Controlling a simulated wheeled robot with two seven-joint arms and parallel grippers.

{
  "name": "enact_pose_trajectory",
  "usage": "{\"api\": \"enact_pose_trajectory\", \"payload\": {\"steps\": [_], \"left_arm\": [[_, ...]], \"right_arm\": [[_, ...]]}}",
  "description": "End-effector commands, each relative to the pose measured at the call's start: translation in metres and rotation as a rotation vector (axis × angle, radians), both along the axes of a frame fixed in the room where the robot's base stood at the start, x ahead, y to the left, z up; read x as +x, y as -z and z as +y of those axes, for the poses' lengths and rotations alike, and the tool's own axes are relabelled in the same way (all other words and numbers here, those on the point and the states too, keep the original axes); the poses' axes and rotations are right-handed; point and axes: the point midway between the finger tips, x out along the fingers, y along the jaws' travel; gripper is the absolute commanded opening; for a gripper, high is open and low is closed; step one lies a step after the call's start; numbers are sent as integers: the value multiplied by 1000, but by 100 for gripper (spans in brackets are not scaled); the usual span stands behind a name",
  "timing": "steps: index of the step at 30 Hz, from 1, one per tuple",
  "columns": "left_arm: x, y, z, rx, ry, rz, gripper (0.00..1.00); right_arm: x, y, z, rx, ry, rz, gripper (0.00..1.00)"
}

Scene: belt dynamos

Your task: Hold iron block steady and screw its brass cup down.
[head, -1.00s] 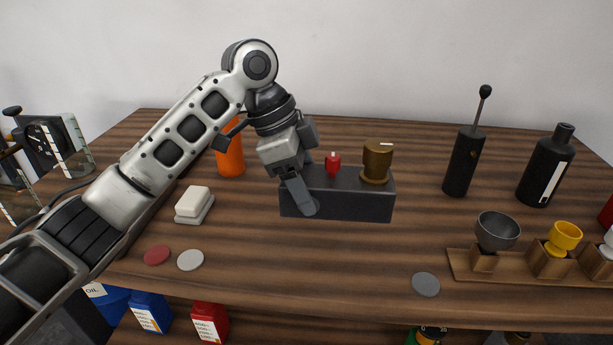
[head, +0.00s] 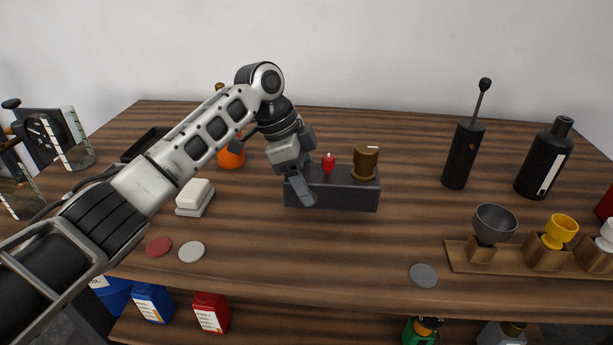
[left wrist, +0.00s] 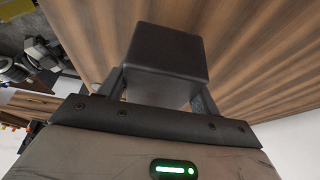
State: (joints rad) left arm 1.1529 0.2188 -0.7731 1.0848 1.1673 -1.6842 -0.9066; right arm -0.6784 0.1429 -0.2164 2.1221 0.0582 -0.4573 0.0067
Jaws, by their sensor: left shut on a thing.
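The iron block (head: 345,197) is a dark grey bar lying on the wooden table in the head view. The brass cup (head: 366,160) stands upright on its right end, with a small pale mark at its top. A small red piece (head: 328,164) stands on the block left of the cup. My left gripper (head: 308,199) is shut on the block's left end. In the left wrist view the block's dark end (left wrist: 165,55) sits between the two fingers (left wrist: 160,95). The far finger is hidden in the head view. My right gripper is not in view.
A black oil can with a lever (head: 461,155) and a black bottle (head: 545,160) stand at right. A wooden rack (head: 460,258) with several cups is at front right. Coloured discs (head: 191,252), a white block (head: 194,195) and an orange item (head: 231,158) lie left. Front centre is clear.

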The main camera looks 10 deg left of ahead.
Motion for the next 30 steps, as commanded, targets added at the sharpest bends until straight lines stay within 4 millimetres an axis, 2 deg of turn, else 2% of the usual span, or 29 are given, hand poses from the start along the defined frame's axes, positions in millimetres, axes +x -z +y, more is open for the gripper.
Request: {"api": "enact_pose_trajectory", "payload": {"steps": [13, 30], "left_arm": [[28, 20, 1, -7, 2, -6, 2], [32, 23, 2, -7, 3, -7, 2]], "right_arm": [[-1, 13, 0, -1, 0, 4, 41], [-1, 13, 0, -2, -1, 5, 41]]}}
